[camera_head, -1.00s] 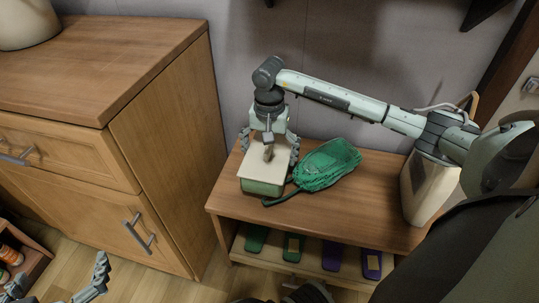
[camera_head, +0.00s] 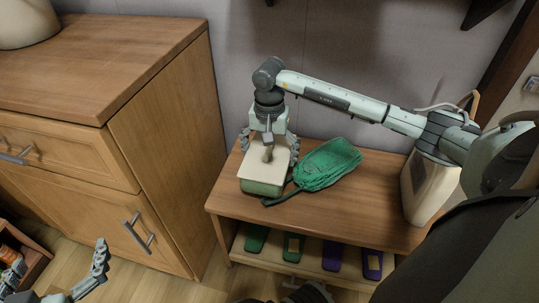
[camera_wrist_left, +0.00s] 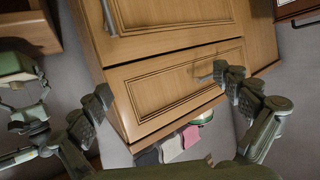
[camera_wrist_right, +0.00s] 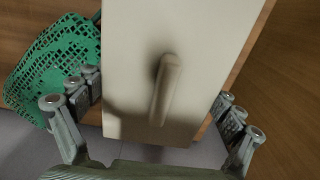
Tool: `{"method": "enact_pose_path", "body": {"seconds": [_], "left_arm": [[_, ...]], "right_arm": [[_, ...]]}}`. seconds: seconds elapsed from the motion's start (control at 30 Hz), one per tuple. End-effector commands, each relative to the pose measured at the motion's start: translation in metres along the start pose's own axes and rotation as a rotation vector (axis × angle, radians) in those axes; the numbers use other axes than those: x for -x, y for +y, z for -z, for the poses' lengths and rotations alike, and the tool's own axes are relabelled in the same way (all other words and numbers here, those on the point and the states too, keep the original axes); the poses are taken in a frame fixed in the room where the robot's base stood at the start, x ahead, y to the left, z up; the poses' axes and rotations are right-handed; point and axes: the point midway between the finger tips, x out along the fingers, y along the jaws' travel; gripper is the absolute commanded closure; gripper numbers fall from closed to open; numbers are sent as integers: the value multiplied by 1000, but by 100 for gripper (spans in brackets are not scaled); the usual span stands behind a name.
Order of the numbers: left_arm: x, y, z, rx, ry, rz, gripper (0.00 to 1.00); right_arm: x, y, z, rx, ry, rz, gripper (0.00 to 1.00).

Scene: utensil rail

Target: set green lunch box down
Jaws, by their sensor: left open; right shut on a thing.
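The green lunch box (camera_head: 262,188) has a green lower part and a cream lid with a raised handle. It sits upright on the wooden bench near its left end, and no gap under it can be made out. My right gripper (camera_head: 268,148) is above it, shut on it with a finger at each side. In the right wrist view the cream lid of the lunch box (camera_wrist_right: 185,30) fills the middle, between the fingers. My left gripper (camera_head: 60,252) is open and empty, low at the left; its open fingers also show in the left wrist view (camera_wrist_left: 168,90).
A green mesh bag (camera_head: 328,165) lies right beside the box on the bench (camera_head: 365,215). A cream bag (camera_head: 425,190) stands at the bench's right end. Green and purple items (camera_head: 331,255) lie on the lower shelf. A wooden cabinet (camera_head: 165,140) stands at the left.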

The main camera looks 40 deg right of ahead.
Motion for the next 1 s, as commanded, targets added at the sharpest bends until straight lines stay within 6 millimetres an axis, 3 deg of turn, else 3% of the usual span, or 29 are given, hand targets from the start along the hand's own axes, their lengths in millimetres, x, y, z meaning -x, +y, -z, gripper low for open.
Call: {"method": "enact_pose_path", "body": {"seconds": [0.8, 0.83, 1.0], "left_arm": [[-1, 11, 21, 11, 105, -24, 0], [-1, 12, 23, 12, 111, -24, 0], [-1, 12, 24, 12, 113, -25, 0]], "right_arm": [[-4, 0, 0, 0, 0, 0, 67], [-5, 0, 0, 0, 0, 0, 5], [-5, 0, 0, 0, 0, 0, 0]]}}
